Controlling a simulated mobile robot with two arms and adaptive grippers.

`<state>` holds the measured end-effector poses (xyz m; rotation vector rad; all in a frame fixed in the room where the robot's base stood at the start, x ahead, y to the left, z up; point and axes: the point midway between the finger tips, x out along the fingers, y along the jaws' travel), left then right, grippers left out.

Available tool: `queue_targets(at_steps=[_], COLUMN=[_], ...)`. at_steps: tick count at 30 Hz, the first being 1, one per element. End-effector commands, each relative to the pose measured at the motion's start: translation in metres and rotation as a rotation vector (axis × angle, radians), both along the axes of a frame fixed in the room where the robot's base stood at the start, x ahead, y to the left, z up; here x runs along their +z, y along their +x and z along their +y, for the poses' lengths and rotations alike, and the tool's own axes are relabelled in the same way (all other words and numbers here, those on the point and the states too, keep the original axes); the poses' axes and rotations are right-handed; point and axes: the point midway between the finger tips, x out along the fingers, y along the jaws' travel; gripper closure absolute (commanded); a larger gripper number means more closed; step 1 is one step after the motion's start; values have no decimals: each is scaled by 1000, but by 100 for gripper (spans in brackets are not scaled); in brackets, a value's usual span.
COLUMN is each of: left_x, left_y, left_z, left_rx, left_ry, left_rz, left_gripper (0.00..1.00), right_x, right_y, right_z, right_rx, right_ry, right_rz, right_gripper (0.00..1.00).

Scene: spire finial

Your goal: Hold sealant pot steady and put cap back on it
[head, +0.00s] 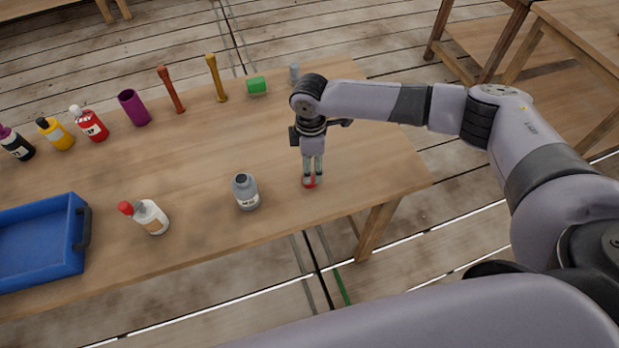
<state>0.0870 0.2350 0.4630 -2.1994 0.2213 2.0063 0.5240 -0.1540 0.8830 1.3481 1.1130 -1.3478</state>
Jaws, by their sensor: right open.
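A grey pot with a pale label and a dark top (246,193) stands upright near the front of the wooden table; no cap shows on it. It looks like the sealant pot. A small red piece, likely the cap (309,184), lies on the table to its right. My right gripper (313,174) points down right over the red piece, with its fingertips at or just above it. Its fingers are open, and they partly hide the red piece. My left gripper is out of view, and nothing holds the pot.
A blue tray (40,242) is at the far left. The table between is clear.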

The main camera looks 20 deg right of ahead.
Motion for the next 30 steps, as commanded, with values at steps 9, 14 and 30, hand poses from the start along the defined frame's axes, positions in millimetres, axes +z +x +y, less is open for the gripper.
queue_targets(at_steps=[9,14,30], left_x=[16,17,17], left_y=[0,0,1], left_z=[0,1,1], left_rx=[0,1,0], left_ry=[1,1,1], left_rz=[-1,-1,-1], left_gripper=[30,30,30], right_x=[-36,-51,-52], right_y=[-5,-5,-5], right_z=[5,4,4], right_rx=[-1,-1,-1], right_ry=[-2,-1,0], right_rz=[2,1,1], right_gripper=[44,44,57])
